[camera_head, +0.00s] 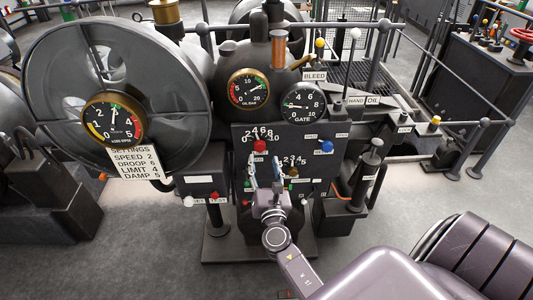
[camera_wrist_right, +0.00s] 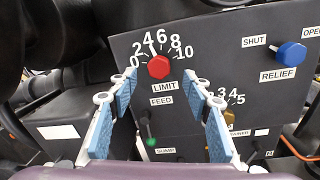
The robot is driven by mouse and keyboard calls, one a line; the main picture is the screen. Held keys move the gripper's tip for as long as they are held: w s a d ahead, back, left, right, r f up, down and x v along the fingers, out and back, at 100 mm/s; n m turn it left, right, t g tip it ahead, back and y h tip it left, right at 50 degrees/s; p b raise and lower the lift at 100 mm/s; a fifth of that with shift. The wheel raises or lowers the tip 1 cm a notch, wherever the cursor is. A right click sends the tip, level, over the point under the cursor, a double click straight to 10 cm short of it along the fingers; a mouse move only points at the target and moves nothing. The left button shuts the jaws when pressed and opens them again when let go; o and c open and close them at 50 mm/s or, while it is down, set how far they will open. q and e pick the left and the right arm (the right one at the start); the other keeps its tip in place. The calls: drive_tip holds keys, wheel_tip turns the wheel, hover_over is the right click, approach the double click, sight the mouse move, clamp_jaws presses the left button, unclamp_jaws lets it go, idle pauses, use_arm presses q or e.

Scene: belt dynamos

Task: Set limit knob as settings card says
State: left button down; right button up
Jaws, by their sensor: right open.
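The red limit knob (camera_head: 260,146) sits on the dark panel below the gauges, and it also shows in the right wrist view (camera_wrist_right: 158,67) above its LIMIT label. White numbers from 0 to 10 arc over it. A white mark above the knob points up near the 4, but its exact reading is too small to tell. The settings card (camera_head: 137,162) on the left reads speed 2, droop 6, limit 4, damp 5. My right gripper (camera_head: 264,167) is open and empty, its blue-padded fingers spread just below and in front of the knob. My left gripper is out of view.
A blue RELIEF knob (camera_wrist_right: 290,54) is to the right. A yellow-brown knob (camera_wrist_right: 229,116) with its own scale is lower right, partly behind a finger. A green-tipped FEED lever (camera_wrist_right: 150,141) stands below, between the fingers. The large wheel (camera_head: 165,75) is on the left.

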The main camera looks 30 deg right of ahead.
drive_tip(key=v, duration=0.5)
drive_tip(key=shift+s+r, duration=0.1)
drive_tip(key=shift+s, duration=0.05)
drive_tip(key=s+a+f+m+g+y, duration=0.2)
drive_tip(key=s+f+m, duration=0.1)
drive_tip(key=f, duration=0.8)
drive_tip(key=s+a+f+m+g+y, duration=0.2)
drive_tip(key=s+f+m+g, duration=0.15)
drive_tip(key=f, duration=0.75)
drive_tip(key=s+a+f+m+g+y, duration=0.1)
drive_tip(key=s+a+f+m+g, duration=0.15)
drive_tip(key=f, duration=0.85)
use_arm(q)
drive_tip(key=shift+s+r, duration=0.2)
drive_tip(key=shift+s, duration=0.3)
use_arm(e)
drive_tip(key=s+f+m+g+y, duration=0.1)
drive_tip(key=s+f+m, duration=0.4)
drive_tip(key=s, duration=0.5)
drive_tip(key=s+a+f+m+g+y, duration=0.1)
drive_tip(key=s+f+m+g, duration=0.3)
drive_tip(key=s, duration=0.7)
drive_tip(key=s+a+f+m+g+y, duration=0.1)
drive_tip(key=s+f+m+g, duration=0.1)
drive_tip(key=s+f+m, duration=0.5)
drive_tip(key=s+f, duration=0.4)
drive_tip(key=shift+a, duration=0.2)
